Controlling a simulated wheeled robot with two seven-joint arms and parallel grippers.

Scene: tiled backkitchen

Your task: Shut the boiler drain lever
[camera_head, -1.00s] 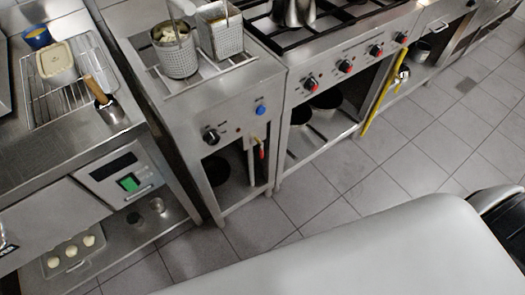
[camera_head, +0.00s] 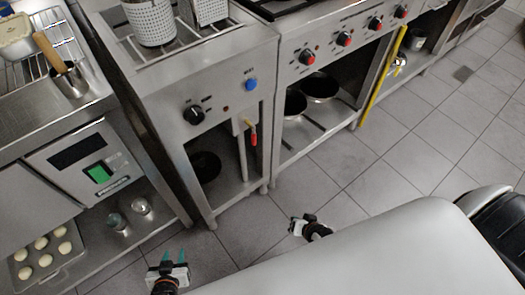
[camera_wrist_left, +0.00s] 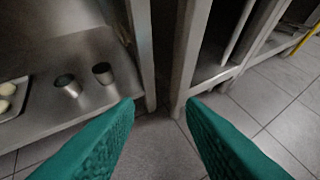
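The drain lever (camera_head: 253,135) is a small red handle under a brass fitting on the front of the pasta boiler (camera_head: 222,95). It hangs down, slightly tilted, beside a pale vertical pipe (camera_head: 242,155). My left gripper (camera_head: 173,258) is low at the bottom of the head view, left of and well below the lever, touching nothing. Its teal fingers stand apart and empty in the left wrist view (camera_wrist_left: 160,108). The lever does not show in that view. My right gripper (camera_head: 298,224) is partly seen over the floor, right of the boiler; its fingers are too small to read.
A steel counter with a lower shelf stands at left, with two metal cups (camera_head: 128,214) and a tray of dough balls (camera_head: 45,252). The tiled floor in front is clear.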

